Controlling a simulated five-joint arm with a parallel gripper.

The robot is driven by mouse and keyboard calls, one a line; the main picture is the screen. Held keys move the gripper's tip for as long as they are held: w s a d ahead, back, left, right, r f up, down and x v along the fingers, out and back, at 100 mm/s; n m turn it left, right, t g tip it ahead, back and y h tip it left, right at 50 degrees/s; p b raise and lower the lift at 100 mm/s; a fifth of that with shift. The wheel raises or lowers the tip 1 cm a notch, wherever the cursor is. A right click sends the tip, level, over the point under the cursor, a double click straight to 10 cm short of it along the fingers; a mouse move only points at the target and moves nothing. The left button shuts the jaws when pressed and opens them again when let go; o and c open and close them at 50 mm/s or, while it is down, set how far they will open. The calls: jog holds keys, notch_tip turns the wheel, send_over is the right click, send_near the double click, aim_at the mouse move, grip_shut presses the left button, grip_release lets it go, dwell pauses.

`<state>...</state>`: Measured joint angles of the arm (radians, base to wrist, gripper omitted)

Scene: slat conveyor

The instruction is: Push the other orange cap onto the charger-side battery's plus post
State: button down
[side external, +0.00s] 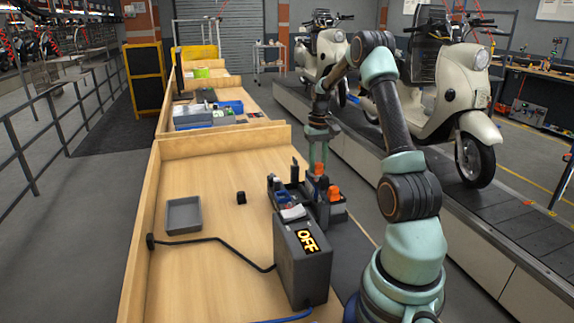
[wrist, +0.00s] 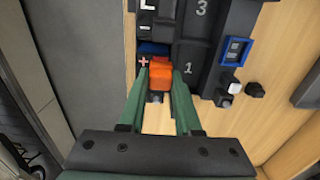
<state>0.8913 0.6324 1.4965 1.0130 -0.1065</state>
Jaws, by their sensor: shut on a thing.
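My gripper (side external: 318,165) is over the dark battery rack (side external: 337,214) in the side view. Its green fingers (wrist: 160,82) are shut on an orange cap (wrist: 160,73) in the wrist view. A plus mark (wrist: 143,61) shows just left of this cap, with a dark blue part beside it. The post under the cap is hidden, so I cannot tell whether the cap touches it. In the side view an orange patch (side external: 319,169) shows at the fingertips, and another orange cap (side external: 333,193) sits lower on the rack. The charger (side external: 303,258) reads OFF.
A grey tray (side external: 183,215) and a small black block (side external: 241,198) lie on the wooden bench (side external: 190,185). A black cable (side external: 210,239) runs to the charger. Upright dark parts stand close beside my gripper. Scooters (side external: 455,95) stand on the conveyor behind.

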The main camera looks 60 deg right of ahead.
jog(key=shift+f, duration=1.15)
jog(key=c, duration=0.5)
grip_release()
